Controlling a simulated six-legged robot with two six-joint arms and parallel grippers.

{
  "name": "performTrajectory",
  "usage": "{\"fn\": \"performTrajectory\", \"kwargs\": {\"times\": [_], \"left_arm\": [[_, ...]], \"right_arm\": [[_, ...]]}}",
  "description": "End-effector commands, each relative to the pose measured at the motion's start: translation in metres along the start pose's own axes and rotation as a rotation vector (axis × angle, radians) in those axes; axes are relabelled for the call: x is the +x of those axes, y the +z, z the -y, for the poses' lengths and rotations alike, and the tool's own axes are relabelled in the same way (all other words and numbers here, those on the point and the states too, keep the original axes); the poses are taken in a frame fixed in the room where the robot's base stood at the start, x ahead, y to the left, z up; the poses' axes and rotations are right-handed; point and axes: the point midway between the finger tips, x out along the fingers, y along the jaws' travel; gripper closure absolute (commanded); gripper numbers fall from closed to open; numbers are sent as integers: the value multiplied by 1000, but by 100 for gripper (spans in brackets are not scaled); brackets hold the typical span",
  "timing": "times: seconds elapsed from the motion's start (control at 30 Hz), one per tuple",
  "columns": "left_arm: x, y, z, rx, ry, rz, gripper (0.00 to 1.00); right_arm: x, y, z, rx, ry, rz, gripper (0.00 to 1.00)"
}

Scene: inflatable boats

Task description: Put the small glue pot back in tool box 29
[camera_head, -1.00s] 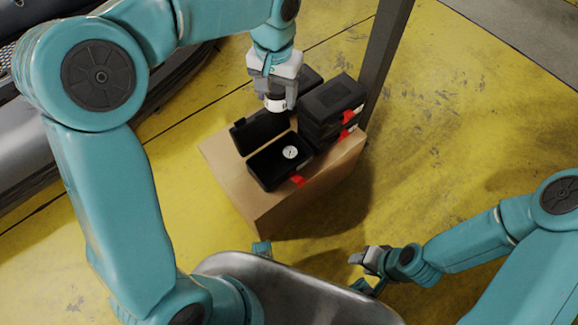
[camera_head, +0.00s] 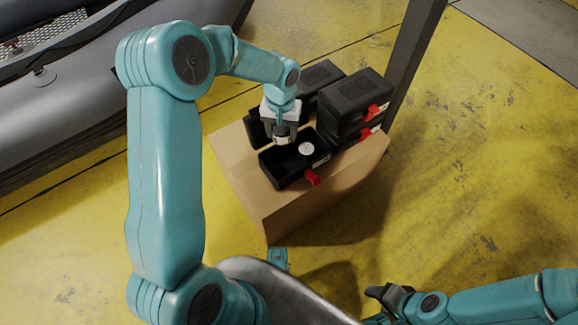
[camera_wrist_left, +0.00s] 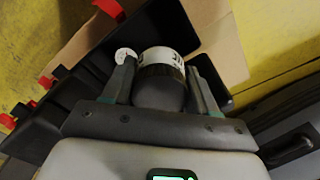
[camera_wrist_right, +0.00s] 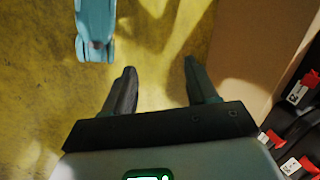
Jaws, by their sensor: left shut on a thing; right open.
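The small glue pot, dark with a white printed band, shows in the left wrist view (camera_wrist_left: 158,58) between the fingers of my left gripper (camera_head: 281,130). The gripper is shut on it. In the head view the pot is over the left part of an open black tool box (camera_head: 284,180) with a red latch; I cannot tell whether it touches the box. A round white-faced gauge (camera_head: 306,148) lies inside this box, right of the pot. The box's number cannot be read. My right gripper (camera_wrist_right: 160,72) is open and empty, low beside my body.
The open box stands on a brown cardboard carton (camera_head: 238,165). Stacked closed black tool boxes (camera_head: 352,95) and another dark case (camera_head: 318,76) stand close behind. A dark post (camera_head: 412,60) rises behind them. A grey inflatable boat (camera_head: 60,110) lies left.

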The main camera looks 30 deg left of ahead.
Motion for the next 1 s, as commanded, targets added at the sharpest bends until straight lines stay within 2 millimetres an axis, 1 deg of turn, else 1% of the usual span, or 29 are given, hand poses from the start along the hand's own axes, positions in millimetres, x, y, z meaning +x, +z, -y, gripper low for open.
{"fn": "performTrajectory", "kwargs": {"times": [0.03, 0.2, 0.3, 0.4, 0.63, 0.8, 0.83, 0.9, 1.0], "left_arm": [[22, 1, 0, -1, -1, 5, 75], [74, 2, 0, 1, -1, 5, 75], [99, 2, 0, 2, 0, 4, 75], [116, 1, -1, 5, 0, 2, 75], [134, 1, -1, 5, 0, 1, 75], [164, 2, -1, 6, -1, 3, 75], [167, 2, -1, 5, 0, 2, 75], [170, 1, -1, 5, 0, 1, 75], [168, 1, -1, 5, 0, 0, 75]], "right_arm": [[10, -2, -4, 4, 0, -4, 43], [24, -6, -13, 16, 2, -15, 43], [31, -9, -17, 22, 2, -21, 43], [35, -10, -19, 26, 3, -26, 43], [39, -12, -22, 30, 3, -30, 43], [50, -15, -27, 36, 4, -36, 43], [50, -15, -28, 37, 4, -37, 43], [50, -16, -28, 38, 4, -39, 43], [49, -16, -28, 38, 4, -39, 43]]}}
